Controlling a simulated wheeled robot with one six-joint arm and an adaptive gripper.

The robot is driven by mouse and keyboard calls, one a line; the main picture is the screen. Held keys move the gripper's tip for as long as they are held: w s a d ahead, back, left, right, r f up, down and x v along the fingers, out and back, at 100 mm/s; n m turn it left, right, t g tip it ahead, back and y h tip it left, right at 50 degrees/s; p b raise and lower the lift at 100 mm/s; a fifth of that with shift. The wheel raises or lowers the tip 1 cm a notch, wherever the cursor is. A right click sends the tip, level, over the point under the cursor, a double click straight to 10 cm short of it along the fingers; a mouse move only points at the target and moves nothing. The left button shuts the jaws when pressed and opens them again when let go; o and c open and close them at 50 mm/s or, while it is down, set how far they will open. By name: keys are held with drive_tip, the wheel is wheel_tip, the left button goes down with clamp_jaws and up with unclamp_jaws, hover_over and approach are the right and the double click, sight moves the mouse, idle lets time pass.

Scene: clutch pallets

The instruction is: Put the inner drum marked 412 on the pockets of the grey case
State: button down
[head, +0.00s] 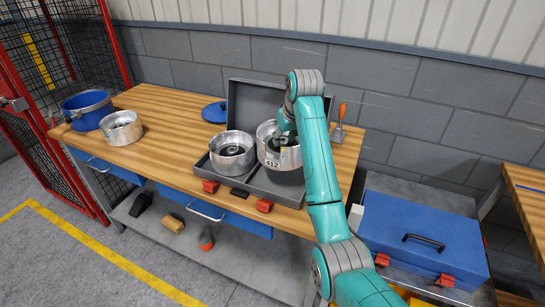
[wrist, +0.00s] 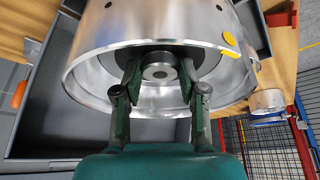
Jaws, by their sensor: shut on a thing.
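The silver inner drum marked 412 (head: 273,157) is upright over the right half of the open grey case (head: 282,190). It looks raised above the case floor; the gap beneath is not clear. My gripper (wrist: 160,78) reaches into the drum from above and is shut on its central hub (wrist: 160,56). In the head view, my arm hides part of the drum and the fingers. Another silver drum (head: 232,165) sits in the left half of the case, close beside the held one. The pockets under the held drum are hidden.
The case lid (head: 255,98) stands up behind. An orange-handled tool (head: 340,120) is right of the case. A blue toolbox (head: 420,235) is lower right.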

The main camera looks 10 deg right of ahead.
sight(286, 157)
wheel_tip(286, 157, down, 5)
drive_tip(key=shift+d+r, duration=0.1)
drive_tip(key=shift+d, duration=0.05)
drive_tip(key=shift+f, duration=2.25)
drive_tip(key=c, duration=0.7)
unclamp_jaws()
drive_tip(key=shift+f, duration=0.25)
drive_tip(key=shift+o, duration=0.2)
drive_tip(key=v, duration=1.2)
drive_tip(key=shift+s, duration=0.1)
